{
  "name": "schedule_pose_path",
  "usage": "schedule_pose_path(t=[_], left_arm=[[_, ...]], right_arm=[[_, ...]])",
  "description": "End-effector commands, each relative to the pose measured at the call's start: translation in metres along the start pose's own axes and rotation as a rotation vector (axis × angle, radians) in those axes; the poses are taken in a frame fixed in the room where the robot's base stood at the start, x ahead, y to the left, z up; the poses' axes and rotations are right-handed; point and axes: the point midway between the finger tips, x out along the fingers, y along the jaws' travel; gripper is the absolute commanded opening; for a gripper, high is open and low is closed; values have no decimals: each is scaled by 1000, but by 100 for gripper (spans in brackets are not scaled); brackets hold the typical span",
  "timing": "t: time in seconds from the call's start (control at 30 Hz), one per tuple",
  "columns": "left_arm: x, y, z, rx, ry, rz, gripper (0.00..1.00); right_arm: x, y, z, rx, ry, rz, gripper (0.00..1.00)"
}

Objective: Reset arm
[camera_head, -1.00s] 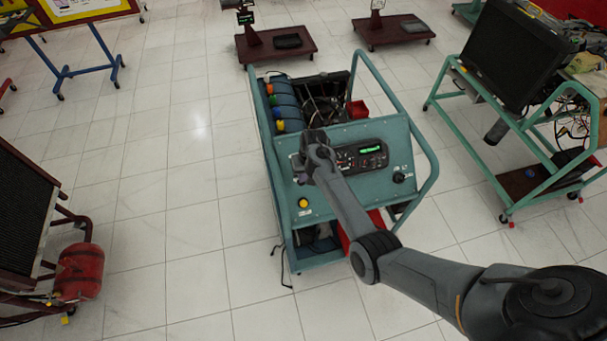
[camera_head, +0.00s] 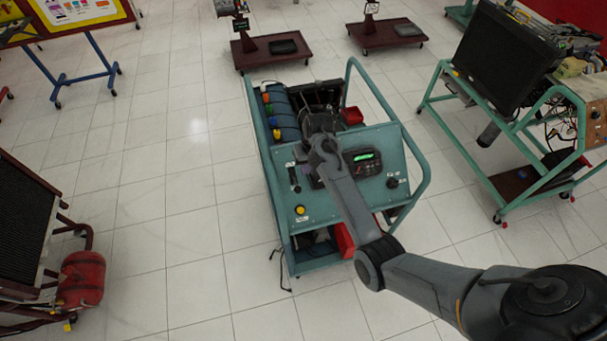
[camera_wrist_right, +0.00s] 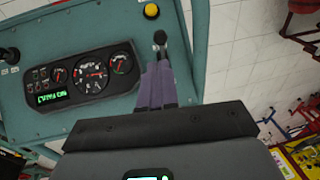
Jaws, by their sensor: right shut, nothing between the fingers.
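My right arm reaches over the teal engine trainer's sloping panel (camera_head: 318,205). My right gripper (camera_wrist_right: 159,68) has its purple fingers closed together with nothing between them. In the head view the gripper (camera_head: 315,182) is mostly hidden behind my own wrist, over the panel. A black lever (camera_wrist_right: 160,40) lies just beyond the fingertips in the wrist view; whether they touch it I cannot tell. The lever also shows left of my gripper in the head view (camera_head: 294,176). My left gripper is in neither view.
The panel bears a gauge cluster (camera_wrist_right: 85,82) with a green display and a yellow button (camera_wrist_right: 122,63). Teal tube rails (camera_head: 418,160) edge the trainer. A radiator stand with a red tank (camera_head: 81,279) is at left, another trainer (camera_head: 508,62) at right. Open tiled floor lies between.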

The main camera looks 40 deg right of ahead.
Motion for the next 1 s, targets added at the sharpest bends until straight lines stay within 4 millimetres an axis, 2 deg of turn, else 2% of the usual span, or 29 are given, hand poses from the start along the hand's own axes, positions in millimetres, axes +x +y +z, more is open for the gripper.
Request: schedule_pose_path(t=[0.13, 0.27, 0.37, 0.47, 0.57, 0.6, 0.73, 0.87, 1.0], left_arm=[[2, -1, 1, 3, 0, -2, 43], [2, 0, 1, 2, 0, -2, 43], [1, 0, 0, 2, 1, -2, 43], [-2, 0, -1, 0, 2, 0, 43], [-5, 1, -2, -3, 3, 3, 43], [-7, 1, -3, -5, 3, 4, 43], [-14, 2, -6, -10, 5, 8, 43], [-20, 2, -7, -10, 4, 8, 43], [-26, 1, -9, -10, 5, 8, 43]], right_arm=[[-12, 0, 1, 1, 0, 0, 0], [-14, 2, 4, 2, -5, 3, 0], [-3, 9, 15, 5, -32, 16, 0], [20, 23, 39, 9, -83, 42, 0], [53, 45, 80, 3, -157, 91, 0], [65, 55, 102, -6, -187, 117, 0], [86, 82, 175, -81, -242, 201, 0], [84, 92, 243, -198, -246, 255, 0], [59, 77, 307, -356, -203, 257, 0]])
